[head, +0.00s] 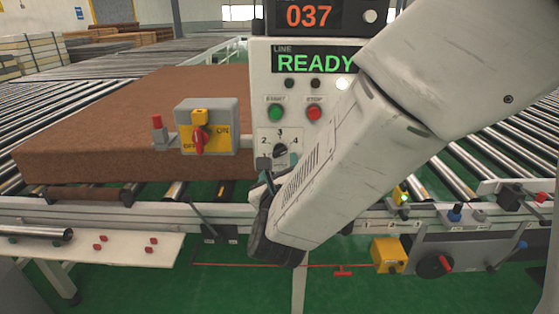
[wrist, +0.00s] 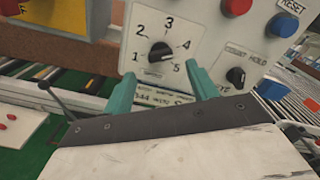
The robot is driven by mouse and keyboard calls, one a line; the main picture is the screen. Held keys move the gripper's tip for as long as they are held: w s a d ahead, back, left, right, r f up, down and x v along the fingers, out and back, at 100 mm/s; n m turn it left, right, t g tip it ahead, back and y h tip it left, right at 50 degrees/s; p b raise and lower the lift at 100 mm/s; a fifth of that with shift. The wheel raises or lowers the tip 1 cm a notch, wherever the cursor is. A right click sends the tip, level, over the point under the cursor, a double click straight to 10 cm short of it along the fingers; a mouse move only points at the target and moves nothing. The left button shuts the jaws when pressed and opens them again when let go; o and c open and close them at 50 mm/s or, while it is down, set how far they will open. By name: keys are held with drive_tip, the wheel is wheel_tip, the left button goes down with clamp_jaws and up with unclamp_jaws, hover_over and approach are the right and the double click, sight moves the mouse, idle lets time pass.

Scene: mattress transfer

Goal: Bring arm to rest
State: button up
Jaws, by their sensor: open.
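My gripper (head: 278,168) is in front of the lower part of the control panel (head: 259,90). In the wrist view its two teal fingers (wrist: 162,82) stand apart with nothing between them. The black numbered selector knob (wrist: 160,52) sits just beyond the fingertips, and the fingers appear clear of it. The knob (head: 280,150) also shows in the head view, above my gripper. My pale arm reaches down from the upper right and hides the panel's lower right part.
A large brown mattress slab (head: 110,115) lies on the rollers at left. A grey box with a red switch (head: 199,138) stands left of the panel. Green START (head: 275,113) and red STOP (head: 314,113) buttons are above the knob. A lever (wrist: 62,98) rises at lower left.

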drive_tip(key=s, duration=0.2)
drive_tip(key=shift+s, duration=0.3)
